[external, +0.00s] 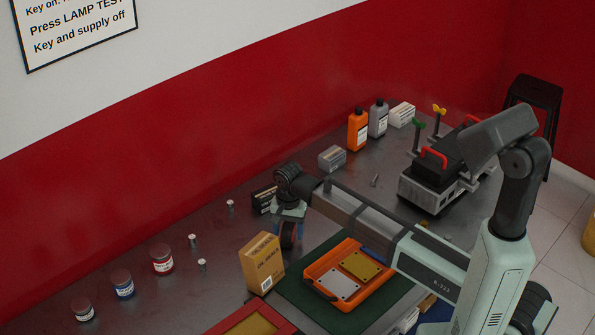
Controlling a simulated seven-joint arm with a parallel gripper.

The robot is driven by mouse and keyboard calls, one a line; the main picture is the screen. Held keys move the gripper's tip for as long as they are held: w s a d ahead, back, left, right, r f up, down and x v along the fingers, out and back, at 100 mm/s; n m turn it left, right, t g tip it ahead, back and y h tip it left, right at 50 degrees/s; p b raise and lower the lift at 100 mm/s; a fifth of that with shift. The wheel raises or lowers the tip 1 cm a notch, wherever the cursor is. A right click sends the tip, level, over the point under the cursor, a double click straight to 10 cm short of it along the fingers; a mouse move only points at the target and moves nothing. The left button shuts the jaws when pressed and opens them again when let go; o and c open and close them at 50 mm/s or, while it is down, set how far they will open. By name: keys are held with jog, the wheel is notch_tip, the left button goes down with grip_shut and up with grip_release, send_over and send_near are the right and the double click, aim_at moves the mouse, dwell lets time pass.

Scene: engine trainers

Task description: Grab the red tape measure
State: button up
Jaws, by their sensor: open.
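My gripper (290,228) hangs pointing down over the table, left of the orange tray and just behind the yellow-brown box. Its jaws are open. A small dark round shape with a hint of red shows at the fingertips; it is too small and too covered to tell whether it is the red tape measure or part of the fingers. No other thing in view is clearly a red tape measure. My forearm crosses the table and hides part of it.
The yellow-brown box (262,263) stands close in front of my gripper, and a dark box (265,200) lies behind it. An orange tray (318,295) with plates sits on a green mat (305,300). Several jars stand left; bottles (357,130) and an engine trainer (432,185) stand at the back.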

grip_shut()
dwell(0.6)
